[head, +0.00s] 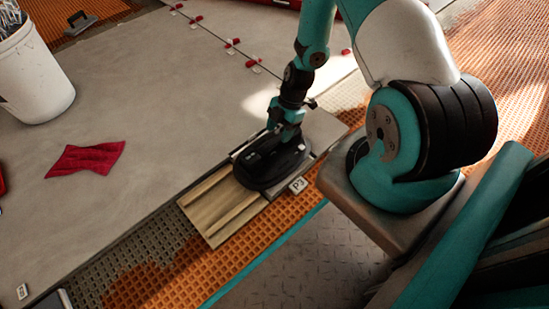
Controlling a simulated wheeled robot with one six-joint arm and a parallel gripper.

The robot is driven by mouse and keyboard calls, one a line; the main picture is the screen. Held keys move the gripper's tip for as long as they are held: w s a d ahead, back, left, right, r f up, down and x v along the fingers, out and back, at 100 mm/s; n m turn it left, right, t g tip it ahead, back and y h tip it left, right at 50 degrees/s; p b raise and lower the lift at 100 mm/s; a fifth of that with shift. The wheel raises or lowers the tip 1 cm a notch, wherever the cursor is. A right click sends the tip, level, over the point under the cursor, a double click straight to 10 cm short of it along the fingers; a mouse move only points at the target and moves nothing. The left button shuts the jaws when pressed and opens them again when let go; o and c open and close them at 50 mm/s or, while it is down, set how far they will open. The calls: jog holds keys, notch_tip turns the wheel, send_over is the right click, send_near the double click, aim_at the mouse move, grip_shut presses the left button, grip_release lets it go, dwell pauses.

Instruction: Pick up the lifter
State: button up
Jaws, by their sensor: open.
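The lifter (268,168) is a black, round, suction-cup-like tool. It sits at the edge of the grey tiled floor, by a small tag marked P3 (298,185) and a wooden board (219,206). My gripper (283,126) is directly above the lifter, pointing down, with its fingers at or just over the lifter's top. The fingertips are dark and small here, so I cannot tell whether they touch the lifter or straddle its handle. My gripper is open.
A white bucket (35,75) stands at the upper left, and a red cloth (86,160) lies on the large grey tiles (150,110). Red levelling clips (232,43) line a tile joint at the top. Orange waffle matting (180,265) borders the tiles. A trowel (81,22) lies at the upper left.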

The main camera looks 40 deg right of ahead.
aim_at(275, 139)
jog(key=shift+b+x, duration=2.55)
jog(key=shift+x, duration=0.75)
jog(key=shift+w+r, duration=0.1)
jog(key=shift+w, duration=0.05)
grip_shut()
